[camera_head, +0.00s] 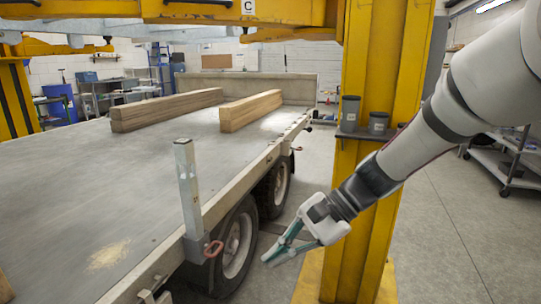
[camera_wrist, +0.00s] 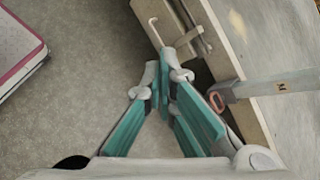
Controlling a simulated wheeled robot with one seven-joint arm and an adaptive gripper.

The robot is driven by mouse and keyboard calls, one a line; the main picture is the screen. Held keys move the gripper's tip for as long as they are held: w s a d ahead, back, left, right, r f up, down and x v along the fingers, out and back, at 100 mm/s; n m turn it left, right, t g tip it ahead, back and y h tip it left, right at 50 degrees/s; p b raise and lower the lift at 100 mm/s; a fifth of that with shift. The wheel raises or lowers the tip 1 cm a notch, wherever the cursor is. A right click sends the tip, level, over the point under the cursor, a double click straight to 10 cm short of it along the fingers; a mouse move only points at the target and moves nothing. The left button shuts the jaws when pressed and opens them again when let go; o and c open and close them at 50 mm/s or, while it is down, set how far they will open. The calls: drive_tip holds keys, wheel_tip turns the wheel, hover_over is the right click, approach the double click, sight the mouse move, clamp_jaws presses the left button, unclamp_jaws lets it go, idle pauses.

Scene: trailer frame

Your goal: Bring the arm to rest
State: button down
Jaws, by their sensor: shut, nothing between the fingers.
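My arm (camera_head: 440,120) reaches in from the upper right of the head view and slopes down to the left. My gripper (camera_head: 270,258) hangs at its end, in front of the yellow post and to the right of the trailer's side. In the wrist view my gripper (camera_wrist: 163,85) has its teal fingers brought together at the tips, shut with nothing held. The fingertips are over the concrete floor, close to the trailer's edge in that view. I cannot tell the exact gap between them and the trailer.
The trailer bed (camera_head: 150,190) fills the left, bearing timber beams (camera_head: 250,110) and an upright metal stake (camera_head: 187,185). A yellow post (camera_head: 385,70) carries a shelf with two dark cups (camera_head: 349,112). A cart (camera_head: 505,160) stands at right. Floor (camera_head: 445,245) at lower right is clear.

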drive_tip(key=s+d+r+n+t+h, duration=0.1)
drive_tip(key=s+d+n+h, duration=0.2)
drive_tip(key=s+d, duration=0.45)
drive_tip(key=s+d+r+n+h, duration=0.2)
drive_tip(key=s+d+n+h, duration=0.15)
drive_tip(key=s, duration=0.75)
drive_tip(key=s+d+r+n+t+h, duration=0.1)
drive_tip(key=s+d+n+h, duration=0.15)
drive_tip(key=s+d, duration=0.55)
wheel_tip(320, 180, up, 24)
drive_tip(key=s+a+t+p, duration=0.1)
drive_tip(key=t+p, duration=0.2)
drive_tip(key=p, duration=1.9)
drive_tip(key=shift+a+r+t+h, duration=0.15)
drive_tip(key=shift+t+h, duration=0.25)
